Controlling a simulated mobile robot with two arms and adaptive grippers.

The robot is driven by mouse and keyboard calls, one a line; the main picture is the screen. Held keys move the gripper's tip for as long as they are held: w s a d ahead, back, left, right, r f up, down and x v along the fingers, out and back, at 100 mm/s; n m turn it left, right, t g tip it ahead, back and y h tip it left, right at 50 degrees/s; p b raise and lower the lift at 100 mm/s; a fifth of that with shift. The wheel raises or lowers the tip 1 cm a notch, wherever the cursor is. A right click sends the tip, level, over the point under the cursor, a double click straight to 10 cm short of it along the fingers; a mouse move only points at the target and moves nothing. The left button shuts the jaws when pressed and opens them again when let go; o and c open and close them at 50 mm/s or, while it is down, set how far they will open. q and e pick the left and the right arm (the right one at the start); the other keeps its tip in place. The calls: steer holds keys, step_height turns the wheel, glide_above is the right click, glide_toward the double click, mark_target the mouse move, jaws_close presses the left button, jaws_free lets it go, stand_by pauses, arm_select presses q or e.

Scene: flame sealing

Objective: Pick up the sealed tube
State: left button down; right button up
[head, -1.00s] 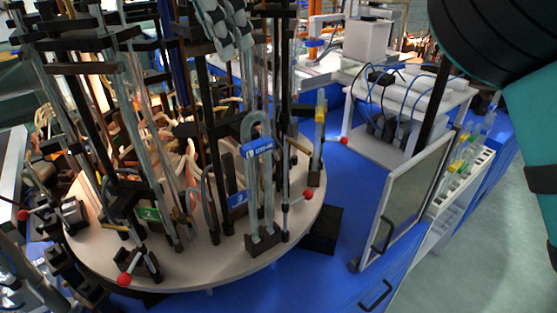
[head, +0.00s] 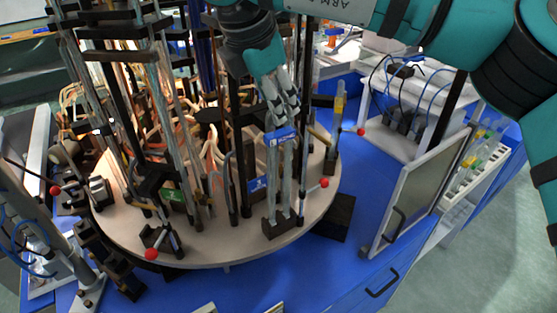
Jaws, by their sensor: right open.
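A clear glass tube with a blue label band (head: 281,136) stands upright in a black holder (head: 280,224) at the front right of the round turntable (head: 225,250). It looks like the sealed tube. My right gripper (head: 284,112) comes down from above, with its open fingers at the tube's upper end, just above the blue label. The fingers hide the tube's rounded top. I cannot tell whether they touch the glass. My left gripper is not in view.
Tall black posts and several other glass tubes (head: 190,140) crowd the turntable left of the gripper. Red-knobbed handles (head: 324,183) stick out near its rim. A framed panel (head: 425,190) and a white rack of vials (head: 466,180) stand at right. The blue tabletop (head: 330,275) is clear in front.

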steer(key=x, duration=0.2)
steer(key=shift+w+d+f+p, duration=0.15)
steer(key=shift+d+p, duration=0.2)
steer(key=shift+p, duration=0.05)
steer(key=shift+w+f, duration=0.1)
steer(key=shift+f, duration=0.3)
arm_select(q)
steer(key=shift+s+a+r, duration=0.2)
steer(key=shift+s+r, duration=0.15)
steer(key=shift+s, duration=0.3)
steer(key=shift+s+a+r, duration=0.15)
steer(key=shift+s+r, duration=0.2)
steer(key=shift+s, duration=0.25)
arm_select(e)
steer(key=shift+a, duration=0.1)
steer(key=shift+c, duration=0.4)
steer(key=shift+r, duration=0.1)
steer(key=shift+c, duration=1.2)
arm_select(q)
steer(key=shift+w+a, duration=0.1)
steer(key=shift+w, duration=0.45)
arm_select(e)
jaws_close()
